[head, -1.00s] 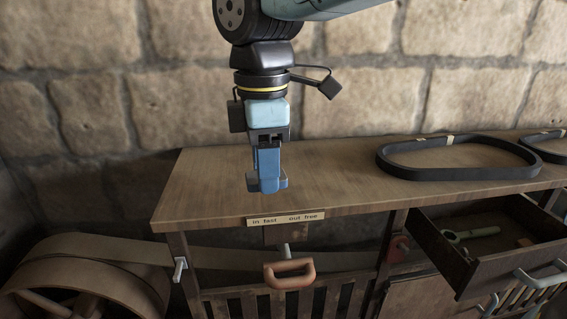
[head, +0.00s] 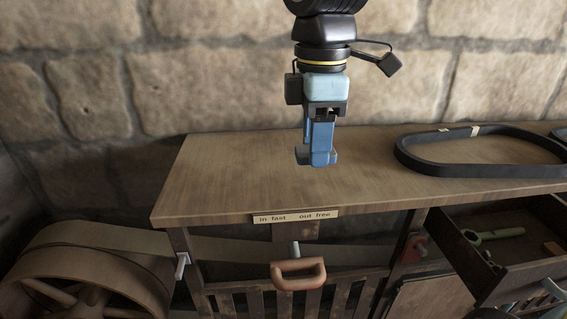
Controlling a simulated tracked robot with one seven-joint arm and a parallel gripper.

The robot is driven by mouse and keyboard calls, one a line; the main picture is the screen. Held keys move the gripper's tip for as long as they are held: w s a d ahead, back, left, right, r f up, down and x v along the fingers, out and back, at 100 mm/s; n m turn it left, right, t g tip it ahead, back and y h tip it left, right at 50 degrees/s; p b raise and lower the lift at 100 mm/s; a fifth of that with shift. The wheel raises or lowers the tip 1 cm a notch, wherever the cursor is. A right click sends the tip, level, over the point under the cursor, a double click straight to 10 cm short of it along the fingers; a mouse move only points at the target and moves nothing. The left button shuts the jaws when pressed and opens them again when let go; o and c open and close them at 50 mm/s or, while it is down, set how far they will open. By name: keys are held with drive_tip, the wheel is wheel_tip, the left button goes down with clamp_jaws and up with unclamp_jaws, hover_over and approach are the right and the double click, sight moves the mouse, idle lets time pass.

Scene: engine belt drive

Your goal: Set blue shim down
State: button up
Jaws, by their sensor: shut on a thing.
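My gripper (head: 322,112) points down and is shut on the blue shim (head: 321,143). The shim hangs upright below the jaws, with a wider, notched lower end. It appears in front of the wooden bench top (head: 235,180), left of the black belt. I cannot tell exactly how far its lower end is above the wood; no clear contact shows. The jaw tips are partly hidden against the shim.
A black belt loop (head: 440,168) lies on the bench at right. An open drawer (head: 500,262) with a green tool (head: 490,235) juts out below it. A label (head: 295,217) and orange-brown handle (head: 298,275) are at the front. The left bench top is clear.

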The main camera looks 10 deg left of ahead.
drive_tip(key=w+a+f, duration=0.4)
drive_tip(key=w, duration=0.4)
hover_over(287, 177)
drive_tip(key=s, duration=0.2)
drive_tip(key=f, duration=0.4)
drive_tip(key=shift+w+d+f, duration=0.15)
drive_tip(key=shift+w+d, duration=0.1)
drive_tip(key=shift+d, duration=0.05)
drive_tip(key=shift+w+a+f, duration=0.3)
drive_tip(key=shift+w+f, duration=0.3)
drive_tip(key=shift+f, duration=1.75)
drive_tip(key=shift+f, duration=0.1)
drive_tip(key=o, duration=1.2)
drive_tip(key=shift+o, duration=0.2)
